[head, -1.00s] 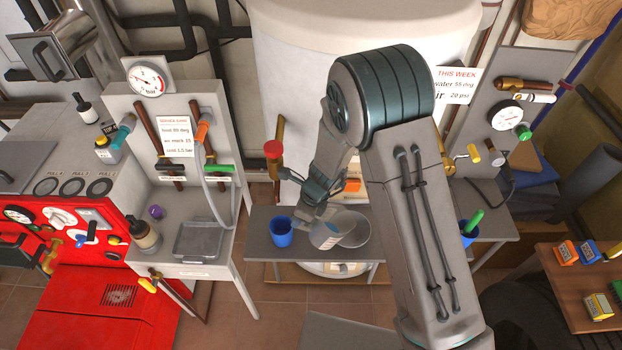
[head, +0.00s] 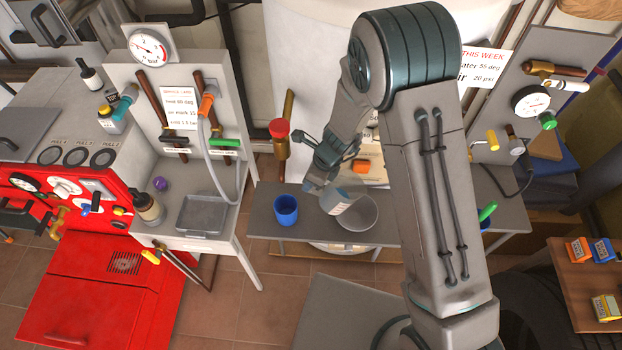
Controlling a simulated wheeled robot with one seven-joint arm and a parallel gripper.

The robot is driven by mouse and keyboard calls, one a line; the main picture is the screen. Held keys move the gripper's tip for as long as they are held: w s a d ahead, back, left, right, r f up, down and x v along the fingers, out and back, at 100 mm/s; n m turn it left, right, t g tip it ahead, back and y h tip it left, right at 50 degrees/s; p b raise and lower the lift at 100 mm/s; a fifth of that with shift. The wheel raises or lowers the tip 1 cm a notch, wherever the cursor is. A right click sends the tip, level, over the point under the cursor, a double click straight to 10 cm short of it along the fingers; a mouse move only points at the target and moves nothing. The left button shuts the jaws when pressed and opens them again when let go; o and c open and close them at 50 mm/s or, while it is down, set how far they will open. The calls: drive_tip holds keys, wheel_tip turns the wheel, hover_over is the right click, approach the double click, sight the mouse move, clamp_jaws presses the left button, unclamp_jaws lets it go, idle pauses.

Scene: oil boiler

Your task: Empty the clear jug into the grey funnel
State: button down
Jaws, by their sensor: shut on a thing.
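The clear jug (head: 341,200) is tilted to the right, with its mouth toward the grey funnel (head: 359,214). It is see-through with a pale label, and overlaps the funnel's left side in the picture. My gripper (head: 324,187) is shut on the jug from the upper left and holds it above the low grey bench. Whether any liquid is in the jug or running out cannot be told. My arm hides part of the bench to the right of the funnel.
A blue cup (head: 286,211) stands on the low grey bench (head: 268,228), left of the jug. A red-capped valve (head: 280,131) rises behind the bench. A white side table (head: 228,243) with a grey tray (head: 202,216) stands at the left, and a wooden table (head: 566,290) at the right.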

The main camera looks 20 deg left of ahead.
drive_tip(key=shift+w+d+r+y+b, duration=0.15)
drive_tip(key=shift+r+y+b, duration=0.55)
drive_tip(key=shift+b, duration=1.5)
drive_tip(key=shift+r+y+b, duration=0.3)
drive_tip(key=shift+y+b, duration=0.2)
drive_tip(key=shift+b, duration=0.2)
drive_tip(key=shift+d+y+b, duration=0.2)
drive_tip(key=shift+y+b, duration=0.2)
drive_tip(key=shift+b, duration=0.75)
drive_tip(key=shift+d+r+y+b, duration=0.25)
drive_tip(key=shift+r+y+b, duration=0.5)
drive_tip(key=shift+b, duration=0.75)
drive_tip(key=shift+d+f+g+y+b, duration=0.3)
drive_tip(key=shift+y+b, duration=0.15)
drive_tip(key=shift+b, duration=0.65)
drive_tip(key=shift+d+f+y+b, duration=0.1)
drive_tip(key=shift+d+y+b, duration=0.4)
drive_tip(key=shift+b, duration=0.9)
drive_tip(key=shift+y, duration=0.3)
drive_tip(key=shift+w+b, duration=0.1)
drive_tip(key=shift+b, duration=0.35)
